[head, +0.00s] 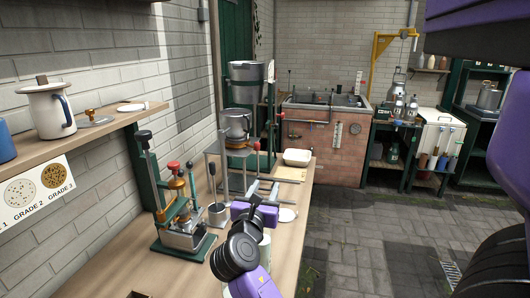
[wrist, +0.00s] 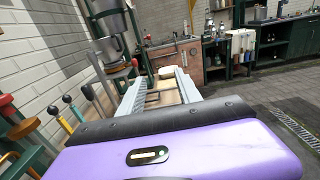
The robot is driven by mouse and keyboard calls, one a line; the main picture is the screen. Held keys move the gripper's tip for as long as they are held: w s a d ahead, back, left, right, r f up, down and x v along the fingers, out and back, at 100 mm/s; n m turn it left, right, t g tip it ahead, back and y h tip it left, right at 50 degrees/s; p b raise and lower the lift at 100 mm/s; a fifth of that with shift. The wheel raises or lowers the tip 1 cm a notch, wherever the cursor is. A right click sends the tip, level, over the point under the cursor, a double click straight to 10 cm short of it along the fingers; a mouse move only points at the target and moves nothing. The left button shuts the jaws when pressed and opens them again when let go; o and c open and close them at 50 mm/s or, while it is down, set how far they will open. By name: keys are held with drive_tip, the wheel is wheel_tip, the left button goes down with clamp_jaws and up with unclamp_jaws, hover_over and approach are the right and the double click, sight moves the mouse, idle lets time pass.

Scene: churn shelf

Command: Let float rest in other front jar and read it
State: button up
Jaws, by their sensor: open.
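I cannot make out the float in either view. A pale cylinder (head: 265,250), possibly one of the jars, shows beside my wrist on the bench, mostly hidden by my arm. I cannot tell whether it holds anything. My gripper (head: 268,190) is open over the bench, pointing away toward the far end. In the wrist view its two grey fingers (wrist: 160,80) stand apart, with bench showing between them and nothing gripped.
A green-based press (head: 184,240) and a small dark cup (head: 217,214) stand left of my gripper. A shelf (head: 95,128) overhangs the left. Paved floor (head: 400,240) is open at right.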

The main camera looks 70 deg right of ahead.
wheel_tip(320, 180, up, 12)
drive_tip(key=p, duration=0.1)
drive_tip(key=shift+f, duration=0.15)
